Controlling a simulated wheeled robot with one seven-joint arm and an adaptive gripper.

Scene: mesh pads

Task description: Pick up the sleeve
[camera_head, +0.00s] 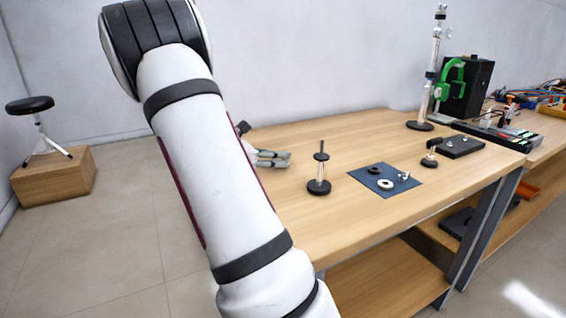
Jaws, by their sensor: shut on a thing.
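My gripper (274,158) shows past the right side of my arm, over the left part of the wooden table. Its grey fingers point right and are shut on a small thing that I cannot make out. I cannot tell whether that thing is the sleeve. A blue mat (372,190) lies to the right of my gripper. On it are a dark ring (374,170), a pale ring (385,184) and small silvery parts (403,176). I cannot tell whether any of these is the sleeve.
A post on a round black base (319,187) stands between my gripper and the mat. A short post (429,160) and a dark block (462,146) are right of the mat. A tall stand (419,125) is at the back. The table's front strip (400,217) is clear.

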